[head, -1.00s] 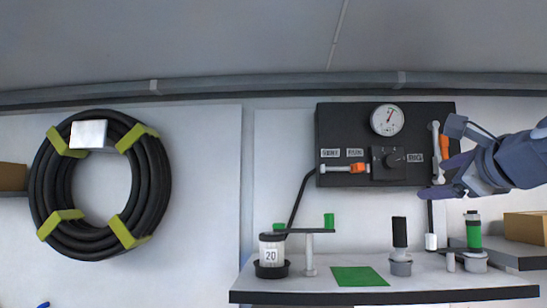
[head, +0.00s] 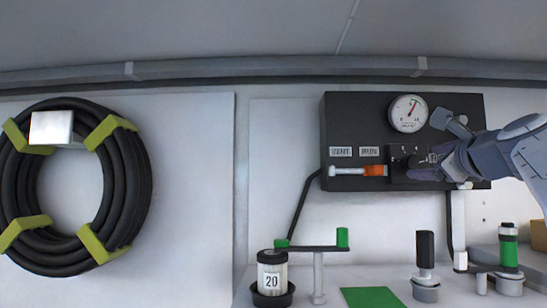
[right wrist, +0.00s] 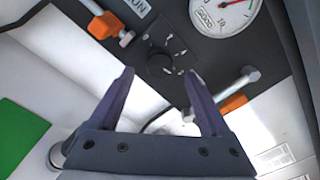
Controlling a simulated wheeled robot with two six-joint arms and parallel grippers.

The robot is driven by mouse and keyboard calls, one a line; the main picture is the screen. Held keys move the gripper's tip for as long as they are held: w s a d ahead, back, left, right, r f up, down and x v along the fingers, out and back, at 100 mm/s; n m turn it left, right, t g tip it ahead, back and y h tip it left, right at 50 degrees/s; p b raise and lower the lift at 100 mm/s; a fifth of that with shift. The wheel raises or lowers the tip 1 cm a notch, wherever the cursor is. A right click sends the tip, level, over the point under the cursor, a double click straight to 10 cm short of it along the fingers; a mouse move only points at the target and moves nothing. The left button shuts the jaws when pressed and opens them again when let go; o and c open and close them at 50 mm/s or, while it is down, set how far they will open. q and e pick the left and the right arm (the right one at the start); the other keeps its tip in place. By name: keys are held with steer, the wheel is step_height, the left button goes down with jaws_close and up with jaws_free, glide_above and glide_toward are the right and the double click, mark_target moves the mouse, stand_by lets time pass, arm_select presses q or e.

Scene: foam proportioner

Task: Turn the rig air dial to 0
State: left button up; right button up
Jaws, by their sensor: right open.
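The rig air dial (right wrist: 160,65) is a round black knob on a black panel, with pale marks around it. In the right wrist view it sits just beyond and between my right gripper's (right wrist: 163,75) two spread fingers, with no contact visible. In the head view my right gripper (head: 418,164) reaches in from the right in front of the dial and largely hides it. Which number the dial points to cannot be read. A round white gauge (head: 408,113) with a red needle is above the dial; it also shows in the right wrist view (right wrist: 222,12). My left gripper is out of view.
An orange-ended valve handle (head: 375,170) is left of the dial on the panel (head: 340,120). Another orange-ended handle (right wrist: 233,103) is close to my right fingers. Below are a shelf with a green mat (head: 370,298), a canister marked 20 (head: 271,280) and a black-handled piece (head: 425,250).

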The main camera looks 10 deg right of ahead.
mark_target(416, 163)
steer(key=p+x, duration=0.1)
steer(key=x, duration=0.3)
steer(key=shift+w, duration=0.1)
jaws_close()
